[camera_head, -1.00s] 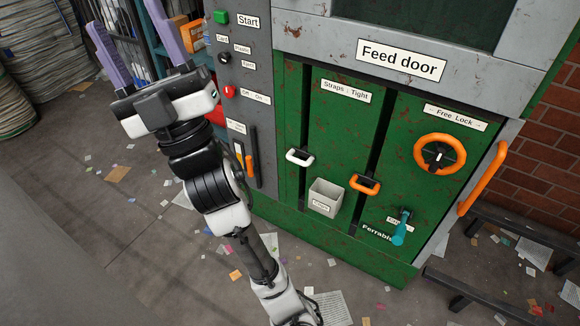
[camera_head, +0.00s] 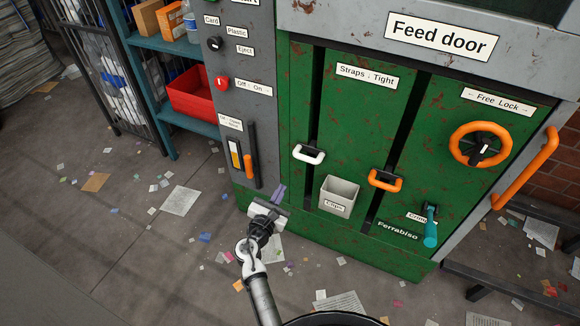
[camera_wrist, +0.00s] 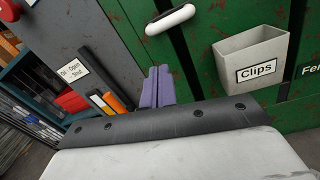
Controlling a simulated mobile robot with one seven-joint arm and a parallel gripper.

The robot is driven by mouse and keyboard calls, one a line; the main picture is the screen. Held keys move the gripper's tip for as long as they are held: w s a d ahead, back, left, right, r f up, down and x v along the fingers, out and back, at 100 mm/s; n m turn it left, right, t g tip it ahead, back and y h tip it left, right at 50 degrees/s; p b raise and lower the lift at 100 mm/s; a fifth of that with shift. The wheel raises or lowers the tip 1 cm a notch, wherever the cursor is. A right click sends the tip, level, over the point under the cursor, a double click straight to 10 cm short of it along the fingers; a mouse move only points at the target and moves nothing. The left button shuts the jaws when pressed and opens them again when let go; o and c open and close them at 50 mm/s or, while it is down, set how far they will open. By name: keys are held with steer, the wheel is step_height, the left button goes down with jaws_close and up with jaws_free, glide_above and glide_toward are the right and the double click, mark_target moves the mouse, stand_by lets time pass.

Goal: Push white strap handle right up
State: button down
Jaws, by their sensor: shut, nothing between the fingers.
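The white strap handle (camera_head: 309,154) sits low in the left slot of the green panel, under the "Straps : Tight" label. It also shows in the wrist view (camera_wrist: 170,19), above and just right of my fingers. My gripper (camera_head: 279,192) is low in front of the machine, below and left of the white handle and apart from it. In the wrist view its purple fingers (camera_wrist: 157,86) are together with nothing between them. The orange strap handle (camera_head: 385,181) sits in the right slot, a little lower in the picture.
A grey Clips bin (camera_head: 339,197) is fixed right of and below the white handle. An orange lever (camera_head: 248,166) is on the grey panel at left. An orange wheel (camera_head: 480,146) and a teal crank (camera_head: 431,226) are at right. Paper scraps litter the floor.

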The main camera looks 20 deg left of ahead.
steer(key=f, duration=0.1)
steer(key=d+f+n, duration=0.1)
steer(key=d+f+n+h, duration=0.1)
steer(key=shift+s+f, duration=0.25)
steer(key=shift+s, duration=0.05)
steer(key=shift+w, duration=0.1)
steer(key=p, duration=0.2)
glide_toward(310, 152)
step_height(310, 152, down, 2)
steer(key=w, duration=0.3)
steer(key=shift+a+r, duration=0.15)
steer(key=shift+r, duration=0.15)
